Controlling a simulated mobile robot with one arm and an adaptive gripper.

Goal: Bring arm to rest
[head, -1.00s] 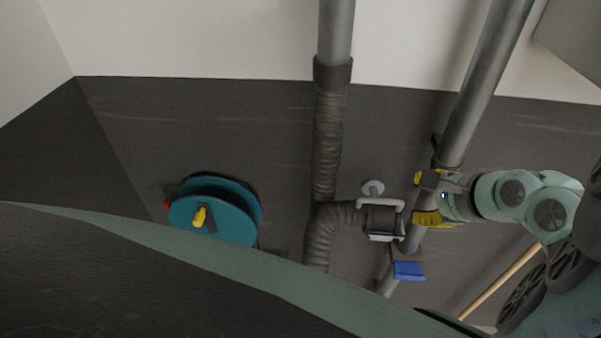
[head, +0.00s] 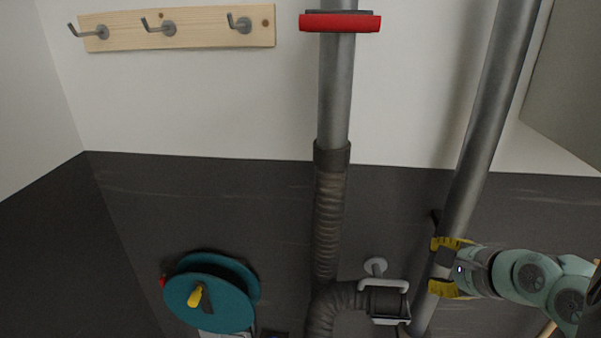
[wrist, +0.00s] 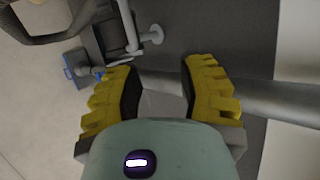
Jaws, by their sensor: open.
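My gripper (head: 447,268) is at the right of the head view, with yellow padded fingers pointing left. The fingers are spread apart. In the wrist view my gripper (wrist: 160,85) is open, and no held object shows between the fingers. A slanted grey pipe (head: 478,150) runs close by the fingers in the head view. The pipe also crosses beyond the fingers in the wrist view (wrist: 270,97). I cannot tell whether the fingers touch it.
A toilet-roll-like holder (head: 385,300) is on the dark wall left of my gripper. A ribbed hose (head: 328,230) hangs mid-picture. A teal reel (head: 208,302) is at lower left. A wooden hook rack (head: 180,28) and red bar (head: 340,22) are above. A blue item (wrist: 72,72) shows in the wrist view.

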